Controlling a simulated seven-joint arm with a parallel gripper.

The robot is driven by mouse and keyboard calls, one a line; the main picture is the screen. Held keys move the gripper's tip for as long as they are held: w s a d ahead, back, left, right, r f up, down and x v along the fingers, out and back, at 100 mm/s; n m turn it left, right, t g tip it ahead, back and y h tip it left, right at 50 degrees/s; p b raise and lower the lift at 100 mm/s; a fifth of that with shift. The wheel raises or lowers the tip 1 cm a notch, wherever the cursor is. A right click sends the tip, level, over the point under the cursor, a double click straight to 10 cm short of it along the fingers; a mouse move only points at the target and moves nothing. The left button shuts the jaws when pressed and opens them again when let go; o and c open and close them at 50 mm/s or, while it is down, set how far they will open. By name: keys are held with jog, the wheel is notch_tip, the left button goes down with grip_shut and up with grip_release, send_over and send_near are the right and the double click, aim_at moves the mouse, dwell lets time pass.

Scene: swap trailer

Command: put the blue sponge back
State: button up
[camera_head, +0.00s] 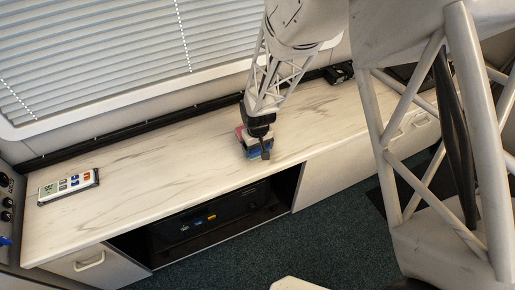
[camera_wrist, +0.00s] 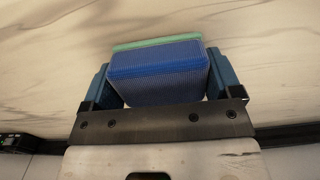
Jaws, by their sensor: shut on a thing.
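The blue sponge (camera_wrist: 158,75) is a ribbed blue block with a green layer along its far edge in the wrist view. My gripper (camera_wrist: 160,62) is shut on it, with one blue finger on each side. In the head view my gripper (camera_head: 256,146) points down over the counter near its front edge, right of the middle. Blue shows at its tip there, with a small pink patch beside it; I cannot tell what the pink belongs to. Whether the sponge touches the counter is unclear.
The pale marbled counter (camera_head: 150,165) is mostly bare. A white panel with coloured labels (camera_head: 68,186) lies at its left end. A black object (camera_head: 339,73) stands at the back right. Below is an open recess with a dark unit (camera_head: 205,222). Blinds (camera_head: 90,60) hang behind.

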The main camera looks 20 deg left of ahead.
jog(key=shift+f, duration=0.4)
jog(key=shift+f, duration=0.1)
jog(key=o, duration=0.7)
notch_tip(320, 180, up, 12)
jog(key=shift+r, duration=0.15)
dwell(0.4)
dwell(0.8)
